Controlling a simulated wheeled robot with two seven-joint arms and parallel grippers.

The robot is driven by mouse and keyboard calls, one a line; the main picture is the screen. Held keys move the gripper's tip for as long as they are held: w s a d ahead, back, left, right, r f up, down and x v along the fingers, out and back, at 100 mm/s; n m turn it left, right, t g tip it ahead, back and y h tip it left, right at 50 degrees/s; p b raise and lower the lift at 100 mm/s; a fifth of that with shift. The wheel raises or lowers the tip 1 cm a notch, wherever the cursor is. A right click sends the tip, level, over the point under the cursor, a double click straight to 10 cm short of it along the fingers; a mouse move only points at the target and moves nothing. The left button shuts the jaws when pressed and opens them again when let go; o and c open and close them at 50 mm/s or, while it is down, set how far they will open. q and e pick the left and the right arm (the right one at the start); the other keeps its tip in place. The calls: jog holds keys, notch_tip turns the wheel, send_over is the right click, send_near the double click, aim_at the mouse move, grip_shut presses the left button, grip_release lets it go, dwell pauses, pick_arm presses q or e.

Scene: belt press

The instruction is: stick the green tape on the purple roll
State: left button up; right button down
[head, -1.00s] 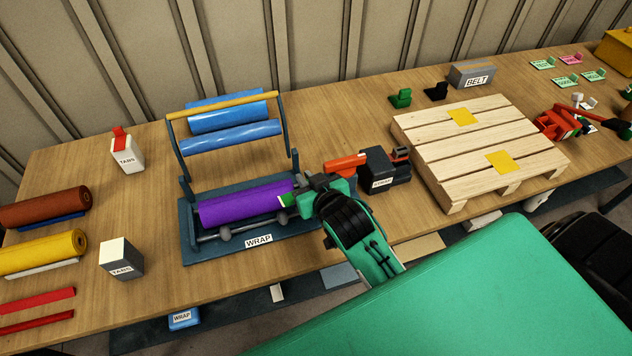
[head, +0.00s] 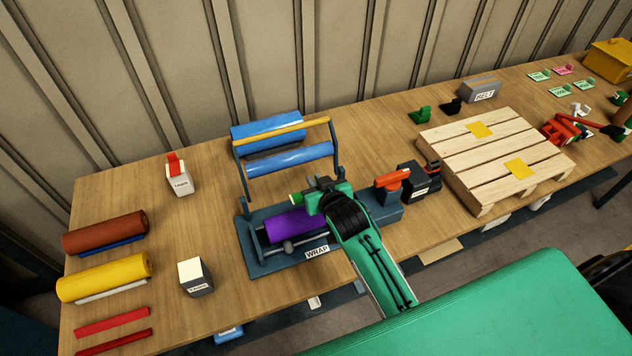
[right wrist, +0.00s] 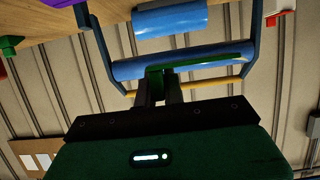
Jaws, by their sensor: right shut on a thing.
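The purple roll (head: 287,227) lies in the low blue wrap stand (head: 262,268), its right part hidden behind my right gripper and arm. My right gripper (head: 308,195) is shut on the green tape (head: 296,199), near the far edge of the roll in the head view. I cannot tell from this view whether the tape touches the roll. In the right wrist view the tape (right wrist: 205,62) shows as a long green strip at the fingertips (right wrist: 160,78), in front of a blue roller. A piece of the purple roll (right wrist: 60,3) shows at that view's top left. My left gripper is not in view.
A black device with a red handle (head: 392,179) and a wooden pallet (head: 490,150) stand to the right. Brown (head: 105,232) and yellow (head: 105,278) rolls lie left.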

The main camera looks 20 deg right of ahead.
jog(key=shift+r+p, duration=0.15)
jog(key=shift+p, duration=0.3)
notch_tip(320, 180, down, 3)
jog(key=shift+a+r+b, duration=0.1)
jog(key=shift+b, duration=0.75)
jog(key=shift+f+b, duration=0.8)
jog(key=shift+f, duration=0.95)
jog(key=shift+f+b, duration=0.3)
jog(key=shift+f, duration=0.4)
jog(key=shift+s+p, duration=0.1)
jog(key=shift+p, duration=0.2)
jog(key=c, duration=1.4)
grip_release()
jog(key=shift+r, duration=0.1)
jog(key=shift+c, duration=0.2)
